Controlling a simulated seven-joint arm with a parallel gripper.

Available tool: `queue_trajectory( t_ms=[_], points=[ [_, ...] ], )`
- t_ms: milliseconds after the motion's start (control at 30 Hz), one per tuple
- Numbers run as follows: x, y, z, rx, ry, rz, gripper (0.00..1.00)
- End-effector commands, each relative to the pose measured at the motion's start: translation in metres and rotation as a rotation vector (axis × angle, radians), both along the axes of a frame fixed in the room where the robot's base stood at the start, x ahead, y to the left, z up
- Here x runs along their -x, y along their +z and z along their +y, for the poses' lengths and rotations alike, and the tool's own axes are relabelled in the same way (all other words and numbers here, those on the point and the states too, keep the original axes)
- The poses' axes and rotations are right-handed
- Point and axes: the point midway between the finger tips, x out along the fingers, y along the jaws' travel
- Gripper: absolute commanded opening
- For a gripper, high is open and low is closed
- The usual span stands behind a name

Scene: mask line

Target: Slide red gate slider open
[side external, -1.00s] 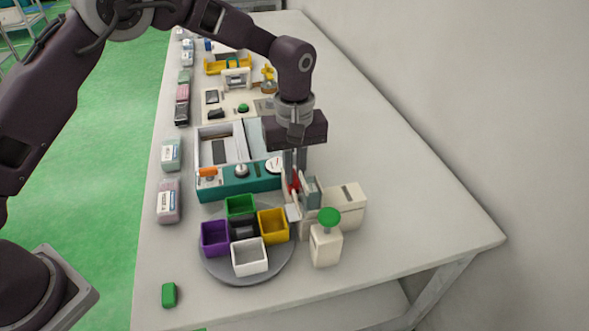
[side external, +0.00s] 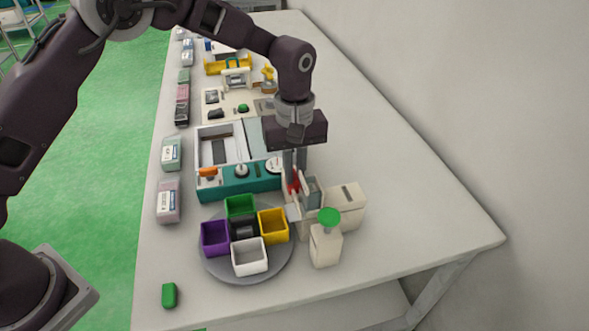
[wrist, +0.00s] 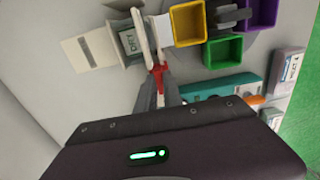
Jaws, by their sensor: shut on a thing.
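The red gate slider (side external: 294,182) sits on the white rails of the small gate unit beside the round grey tray. It also shows in the wrist view (wrist: 157,73) at the end of two white rails. My gripper (side external: 294,178) points down and is shut on the red slider; its fingers also show in the wrist view (wrist: 158,84), one on each side of the red part. The fingers hide part of the slider. A grey-green block with lettering (wrist: 129,42) stands beside the rails.
The grey round tray (side external: 217,267) holds several coloured bins. A teal-fronted machine (side external: 240,183) is behind the tray. The table's right side is clear.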

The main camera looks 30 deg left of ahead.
Motion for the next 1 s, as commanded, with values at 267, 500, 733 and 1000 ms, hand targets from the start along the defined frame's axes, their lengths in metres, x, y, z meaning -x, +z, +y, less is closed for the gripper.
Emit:
queue_trajectory(
  t_ms=[267, 500, 733, 1000],
  points=[
    [0.0, 0.001, 0.0, 0.001, 0.0, -0.001, 0.0],
    [-0.003, 0.001, 0.002, 0.001, 0.002, -0.002, 0.0],
    [-0.03, 0.001, 0.029, 0.002, 0.004, -0.004, 0.0],
    [-0.037, 0.001, 0.036, 0.0, 0.001, -0.006, 0.0]
  ],
)
